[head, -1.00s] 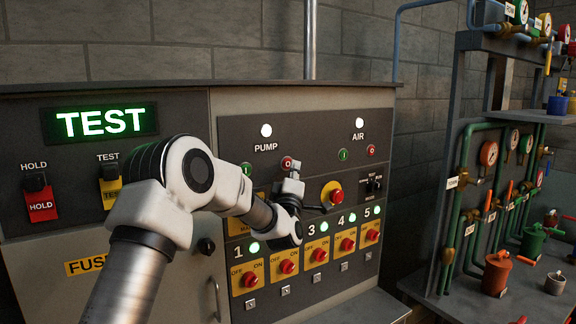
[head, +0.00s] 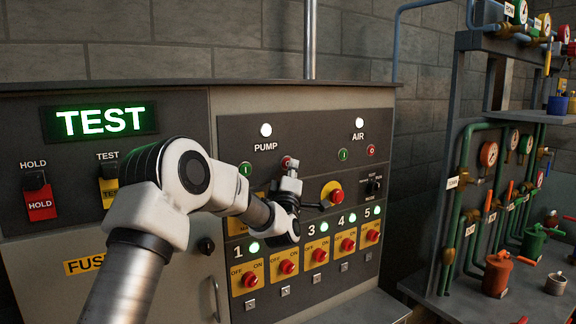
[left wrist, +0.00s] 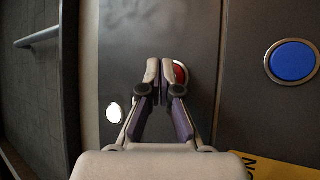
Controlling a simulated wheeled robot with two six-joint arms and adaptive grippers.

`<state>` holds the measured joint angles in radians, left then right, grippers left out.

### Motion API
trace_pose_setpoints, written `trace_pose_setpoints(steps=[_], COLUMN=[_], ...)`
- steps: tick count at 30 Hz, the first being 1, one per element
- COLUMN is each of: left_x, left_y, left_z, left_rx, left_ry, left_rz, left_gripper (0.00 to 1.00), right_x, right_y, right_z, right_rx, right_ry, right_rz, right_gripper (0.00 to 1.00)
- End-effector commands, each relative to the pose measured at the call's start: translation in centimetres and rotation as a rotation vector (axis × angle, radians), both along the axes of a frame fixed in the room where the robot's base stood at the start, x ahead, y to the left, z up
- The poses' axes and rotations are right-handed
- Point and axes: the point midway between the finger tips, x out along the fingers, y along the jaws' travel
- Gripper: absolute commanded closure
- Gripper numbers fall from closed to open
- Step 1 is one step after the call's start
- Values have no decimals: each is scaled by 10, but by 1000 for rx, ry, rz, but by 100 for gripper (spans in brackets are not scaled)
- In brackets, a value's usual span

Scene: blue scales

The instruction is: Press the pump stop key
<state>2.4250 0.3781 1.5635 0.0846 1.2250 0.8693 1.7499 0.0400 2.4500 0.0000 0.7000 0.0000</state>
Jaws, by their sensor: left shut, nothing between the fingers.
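The pump stop key is a small red round key (head: 285,161) under the PUMP lamp, right of a green key (head: 245,169). It is partly hidden by my left gripper (head: 290,168), whose fingertips are in front of it. In the left wrist view, the closed fingers (left wrist: 165,68) point at the panel, and part of the red key (left wrist: 181,73) shows just right of the tips. The fingers are shut and empty. I cannot tell whether the tips touch the key. The PUMP lamp (head: 266,130) is lit white. My right gripper is not in view.
A red emergency-style knob (head: 332,192) on yellow sits right of my gripper. AIR keys (head: 343,155) are further right. A blue button (left wrist: 292,62) shows in the left wrist view. Numbered red switches (head: 287,267) line the lower panel. Valve racks (head: 465,180) stand at right.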

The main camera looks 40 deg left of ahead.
Motion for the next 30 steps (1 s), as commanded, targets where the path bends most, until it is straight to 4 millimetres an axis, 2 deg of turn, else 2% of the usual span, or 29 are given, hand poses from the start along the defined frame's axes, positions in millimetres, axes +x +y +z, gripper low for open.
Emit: trace_pose_setpoints(steps=[30], left_x=[2], left_y=[6], left_z=[-1], left_rx=[0], left_ry=[0], left_rz=[0], left_gripper=[100], right_x=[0], right_y=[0], right_z=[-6], right_rx=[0], right_ry=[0], right_rz=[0], right_gripper=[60])
